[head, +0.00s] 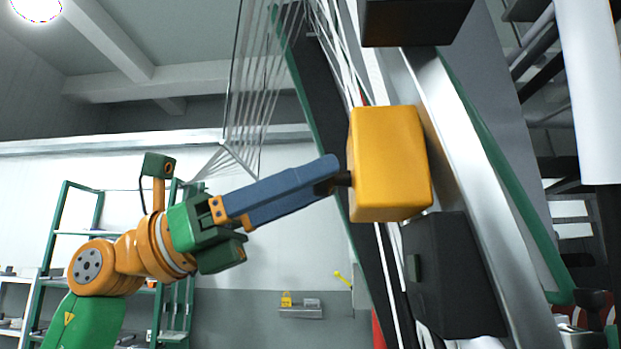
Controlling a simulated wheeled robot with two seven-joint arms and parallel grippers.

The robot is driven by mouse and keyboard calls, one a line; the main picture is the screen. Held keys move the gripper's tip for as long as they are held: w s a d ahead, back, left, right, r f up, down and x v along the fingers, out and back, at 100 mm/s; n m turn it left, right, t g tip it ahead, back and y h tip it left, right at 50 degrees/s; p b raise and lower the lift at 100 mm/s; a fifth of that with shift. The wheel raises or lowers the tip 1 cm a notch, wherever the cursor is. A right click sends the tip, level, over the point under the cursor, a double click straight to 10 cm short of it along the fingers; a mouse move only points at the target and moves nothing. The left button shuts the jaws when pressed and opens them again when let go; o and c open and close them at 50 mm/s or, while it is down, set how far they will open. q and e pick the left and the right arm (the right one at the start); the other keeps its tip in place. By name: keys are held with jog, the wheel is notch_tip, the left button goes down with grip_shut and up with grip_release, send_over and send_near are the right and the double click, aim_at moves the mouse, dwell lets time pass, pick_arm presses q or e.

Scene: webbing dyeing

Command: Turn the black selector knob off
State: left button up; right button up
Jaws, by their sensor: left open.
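A yellow box (390,165) is mounted on the slanted machine frame at centre right. A small black knob (345,179) sticks out of its left side, partly hidden. My left gripper (326,180) reaches in from the left on the orange and green arm, its long blue finger pointing at the knob. The fingertips overlap the knob in this view. I cannot tell whether they touch it. The gripper is open, but its fingers are seen nearly edge-on, so the gap between them is not clear. My right gripper is not in view.
A black box (452,275) sits below the yellow box, and another dark box (415,20) above it. White webbing strands (262,80) run down from the top. Green shelving (60,235) stands at the back left. A small wall shelf (300,312) holds a yellow padlock (286,298).

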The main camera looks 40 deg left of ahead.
pick_arm(q)
jog(key=shift+a, duration=0.1)
jog(key=shift+a, duration=0.15)
jog(key=c, duration=0.4)
grip_shut()
jog(key=shift+s+n+t, duration=0.1)
jog(key=shift+n+t, duration=0.2)
jog(key=shift+n, duration=0.3)
jog(key=shift+s+r+n+t+y+p, duration=0.1)
jog(key=shift+n+t+y+p, duration=0.4)
jog(key=shift+n, duration=1.35)
jog(key=shift+s+r+n+t+y+p, duration=0.1)
jog(key=shift+n+t+y, duration=0.8)
jog(key=shift+n, duration=1)
jog(key=shift+n+t+y+p, duration=0.3)
jog(key=shift+n+y, duration=0.7)
jog(key=shift+n, duration=0.85)
